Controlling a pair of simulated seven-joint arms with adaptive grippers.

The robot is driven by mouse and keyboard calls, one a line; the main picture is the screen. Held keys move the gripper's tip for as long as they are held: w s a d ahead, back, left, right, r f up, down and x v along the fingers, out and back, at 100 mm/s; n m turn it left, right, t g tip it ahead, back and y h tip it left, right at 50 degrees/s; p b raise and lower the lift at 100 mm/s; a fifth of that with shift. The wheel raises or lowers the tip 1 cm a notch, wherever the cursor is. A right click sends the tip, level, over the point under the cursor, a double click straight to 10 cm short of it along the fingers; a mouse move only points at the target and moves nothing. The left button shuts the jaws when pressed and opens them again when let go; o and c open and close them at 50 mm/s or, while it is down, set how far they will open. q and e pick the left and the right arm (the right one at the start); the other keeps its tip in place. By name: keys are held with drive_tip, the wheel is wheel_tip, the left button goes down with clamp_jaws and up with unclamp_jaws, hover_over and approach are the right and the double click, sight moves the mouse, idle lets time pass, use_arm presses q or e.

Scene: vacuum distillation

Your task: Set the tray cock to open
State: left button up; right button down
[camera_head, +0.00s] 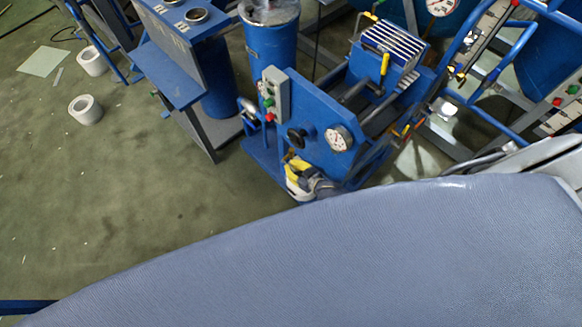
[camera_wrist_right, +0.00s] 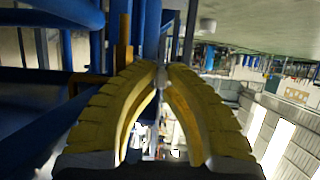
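My right gripper (camera_head: 297,166), with yellow fingers, is low beside the front of the blue machine (camera_head: 313,140), below its round gauge (camera_head: 340,138) and black knob (camera_head: 297,138). In the right wrist view its ribbed yellow fingers (camera_wrist_right: 161,80) converge, their tips almost together; I see no thing clearly held. An upright brass-yellow bar (camera_wrist_right: 124,42) stands just left of the fingertips there, among blue frame parts. I cannot tell whether this bar is the tray cock's handle, and cannot make out the cock's position. My left gripper is not in view.
A grey button box (camera_head: 276,94) sits on the machine's left side, and a yellow lever (camera_head: 384,65) rises on top. A blue bench (camera_head: 182,75) stands to the left. White rolls (camera_head: 85,109) lie on open green floor. A broad blue-grey surface (camera_head: 400,255) blocks the lower view.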

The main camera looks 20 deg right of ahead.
idle(0.4)
drive_tip(key=shift+w+r+g+h, duration=0.3)
drive_tip(key=shift+r+g, duration=0.2)
drive_tip(key=shift+g, duration=0.35)
drive_tip(key=shift+w+r+g+h, duration=0.25)
drive_tip(key=shift+r+g, duration=0.2)
drive_tip(key=shift+g, duration=0.4)
drive_tip(key=shift+w+a+r+g+h, duration=0.15)
drive_tip(key=shift+r+g+h, duration=0.25)
drive_tip(key=shift+g, duration=0.5)
drive_tip(key=c, duration=1.5)
unclamp_jaws()
drive_tip(key=shift+f, duration=0.1)
drive_tip(key=shift+s+r, duration=0.2)
drive_tip(key=shift+s, duration=0.3)
drive_tip(key=v, duration=0.6)
drive_tip(key=shift+r, duration=0.4)
drive_tip(key=shift+c, duration=0.3)
